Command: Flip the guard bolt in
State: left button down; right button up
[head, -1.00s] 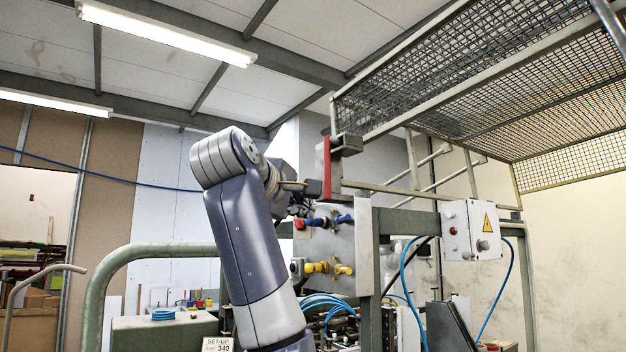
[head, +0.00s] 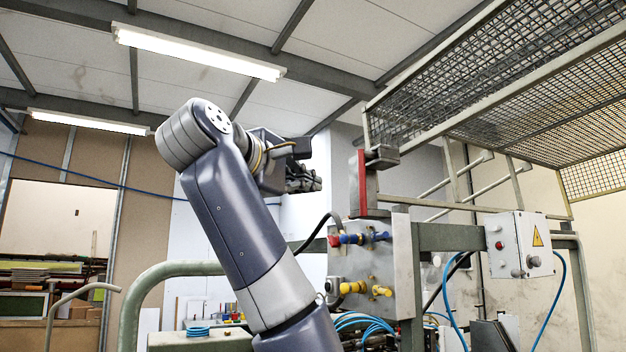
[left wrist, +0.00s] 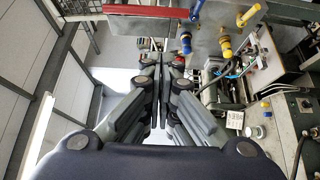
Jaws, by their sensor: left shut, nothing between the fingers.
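On the guard frame stands an upright flat red bar (head: 362,183) with a dark grey block (head: 381,157) at its top right. They sit at the front corner under the mesh guard (head: 440,90). I take them for the guard bolt's parts, but cannot tell which piece is the bolt or how it is set. My left gripper (head: 315,184) is shut and empty, left of the red bar with a visible gap. In the left wrist view my shut fingers (left wrist: 162,65) point toward the machine, and a red strip (left wrist: 145,27) crosses the top.
Below the bar is a grey panel (head: 375,260) with red, blue and yellow fittings. A control box (head: 519,245) with a warning triangle hangs at the right. A green tube rail (head: 165,275) curves at lower left. Blue hoses (head: 365,325) lie below.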

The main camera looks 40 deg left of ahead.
pick_arm(q)
jog(key=w+p, duration=0.6)
jog(key=w, duration=0.5)
jog(key=shift+w+d, duration=0.15)
jog(key=shift+d, duration=0.25)
jog(key=shift+a, duration=0.15)
